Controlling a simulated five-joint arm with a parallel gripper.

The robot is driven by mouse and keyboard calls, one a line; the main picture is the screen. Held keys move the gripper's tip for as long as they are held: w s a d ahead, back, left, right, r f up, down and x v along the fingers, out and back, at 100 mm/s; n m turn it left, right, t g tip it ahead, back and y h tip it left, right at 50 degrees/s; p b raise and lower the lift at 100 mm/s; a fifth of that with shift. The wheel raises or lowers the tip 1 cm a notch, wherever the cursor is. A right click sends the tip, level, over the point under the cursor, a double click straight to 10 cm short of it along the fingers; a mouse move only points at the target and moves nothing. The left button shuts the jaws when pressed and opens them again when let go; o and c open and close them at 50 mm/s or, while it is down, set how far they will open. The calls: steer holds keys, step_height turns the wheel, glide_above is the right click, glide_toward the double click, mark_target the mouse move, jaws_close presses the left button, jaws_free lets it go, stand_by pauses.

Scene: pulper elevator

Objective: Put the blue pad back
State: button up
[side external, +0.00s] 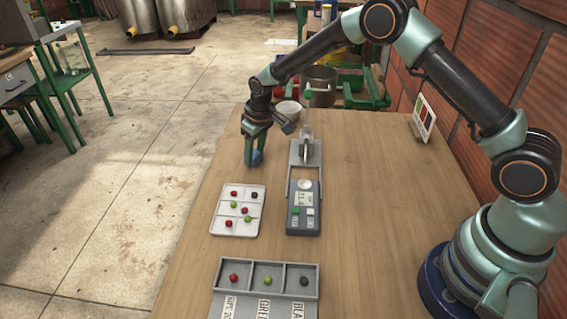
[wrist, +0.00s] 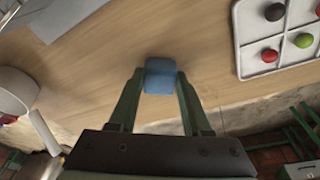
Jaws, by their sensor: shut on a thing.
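The blue pad (wrist: 160,76) is a small rounded block held between the two green fingers of my gripper (wrist: 158,88) in the wrist view. In the side external view my gripper (side external: 255,158) points down near the left edge of the table, shut on the blue pad (side external: 257,158), which is partly hidden by the fingers. I cannot tell whether the pad touches the table. It is beyond the white tray and left of the grey meter's stand.
A white tray (side external: 216,224) holds red, green and black balls. A grey meter (side external: 303,221) with a stand is right of it. A three-compartment sorter (side external: 228,269) sits at the front. A white bowl (side external: 288,107) is at the back. The table's right half is mostly clear.

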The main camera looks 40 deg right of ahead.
steer(key=o, duration=1.2)
steer(key=v, duration=1.3)
steer(key=s+d+r+m+t, duration=0.15)
steer(key=s+d+r, duration=0.25)
steer(key=s+r, duration=0.65)
steer(key=s+d+m+t, duration=0.1)
steer(key=s+d, duration=0.2)
steer(key=s, duration=1)
steer(key=shift+s+r+t, duration=0.25)
steer(key=shift+r+t, duration=0.1)
steer(key=shift+r, duration=0.1)
steer(key=shift+d+m, duration=0.1)
steer(key=shift+m, duration=0.15)
